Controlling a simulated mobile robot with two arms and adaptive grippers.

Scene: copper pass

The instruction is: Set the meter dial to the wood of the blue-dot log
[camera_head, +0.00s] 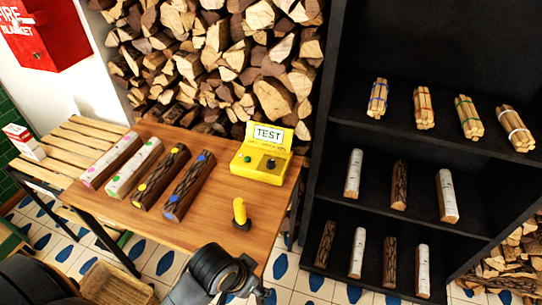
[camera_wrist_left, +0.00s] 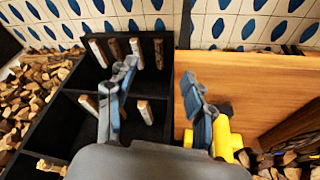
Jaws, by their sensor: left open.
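The blue-dot log (camera_head: 188,186) has dark, rough bark and lies rightmost in a row on the wooden table. The yellow meter (camera_head: 258,172) stands at the table's back right, with a TEST sign, a green button (camera_head: 247,158) and a dark dial (camera_head: 270,164); the dial's setting is too small to read. My left gripper (camera_head: 254,281) is near the table's front right edge, apart from the meter. In the left wrist view its fingers (camera_wrist_left: 163,100) are spread and empty, one partly covering something yellow (camera_wrist_left: 228,135). My right gripper is not seen.
A yellow-handled tool (camera_head: 240,211) stands upright in front of the meter. Pink-dot (camera_head: 112,160), green-dot (camera_head: 135,168) and yellow-dot (camera_head: 160,178) logs lie left of the blue-dot log. A black shelf (camera_head: 392,140) with logs and stick bundles stands right. Stacked firewood (camera_head: 215,60) is behind.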

